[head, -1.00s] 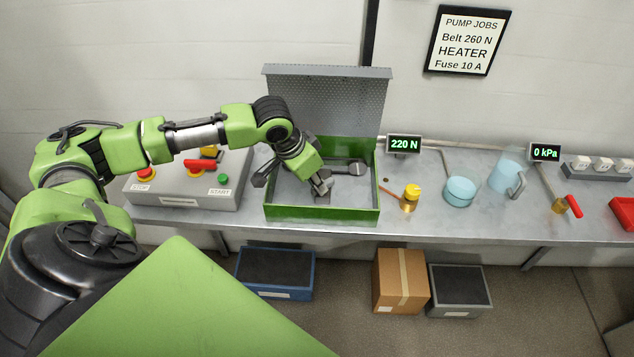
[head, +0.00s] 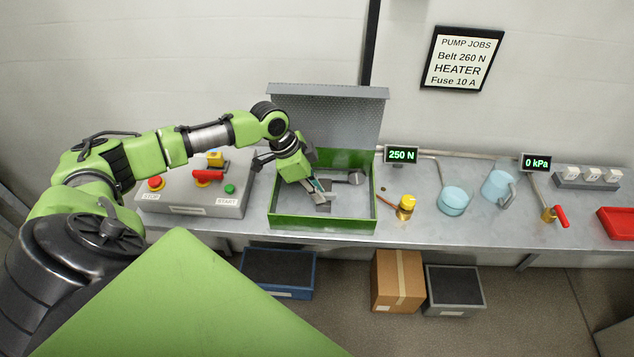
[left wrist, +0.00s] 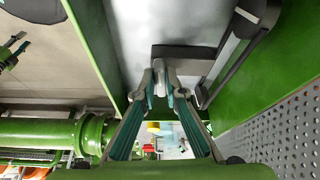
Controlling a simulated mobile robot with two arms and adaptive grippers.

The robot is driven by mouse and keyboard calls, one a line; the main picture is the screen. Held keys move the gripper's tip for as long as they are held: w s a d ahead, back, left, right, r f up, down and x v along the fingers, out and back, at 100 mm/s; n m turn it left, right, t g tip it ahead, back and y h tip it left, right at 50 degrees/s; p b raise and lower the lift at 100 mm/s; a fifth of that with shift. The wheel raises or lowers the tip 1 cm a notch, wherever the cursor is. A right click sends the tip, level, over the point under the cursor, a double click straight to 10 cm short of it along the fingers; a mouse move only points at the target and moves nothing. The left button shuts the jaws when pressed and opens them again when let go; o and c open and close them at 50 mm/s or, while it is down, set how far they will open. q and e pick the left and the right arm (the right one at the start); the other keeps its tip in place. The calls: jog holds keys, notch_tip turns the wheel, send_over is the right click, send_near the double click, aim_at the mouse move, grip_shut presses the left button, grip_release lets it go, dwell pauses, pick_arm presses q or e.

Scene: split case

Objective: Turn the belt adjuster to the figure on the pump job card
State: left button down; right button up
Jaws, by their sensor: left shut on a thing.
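The pump job card (head: 461,57) hangs on the wall and reads Belt 260 N, HEATER, Fuse 10 A. The belt display (head: 401,155) reads 250 N. The open green case (head: 322,222) stands on the bench, its perforated guard (head: 335,115) raised behind it. My left gripper (head: 322,190) reaches down into the case. In the left wrist view its fingers (left wrist: 160,82) are shut on the small grey belt adjuster (left wrist: 159,88), beside a dark block (left wrist: 190,52). The fingers hide much of the adjuster.
A control box (head: 195,195) with STOP and START buttons stands left of the case. A second display (head: 535,163) reads 0 kPa.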

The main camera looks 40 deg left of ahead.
pick_arm(q)
jog(key=shift+w+m, duration=0.1)
jog(key=shift+m, duration=0.5)
jog(key=c, duration=2.1)
grip_release()
jog(key=shift+a+r, duration=0.1)
jog(key=shift+r, duration=0.05)
jog(key=v, duration=1.1)
jog(key=shift+w+a+r, duration=0.1)
jog(key=shift+a+r, duration=0.1)
jog(key=shift+r, duration=0.2)
jog(key=shift+g, duration=0.3)
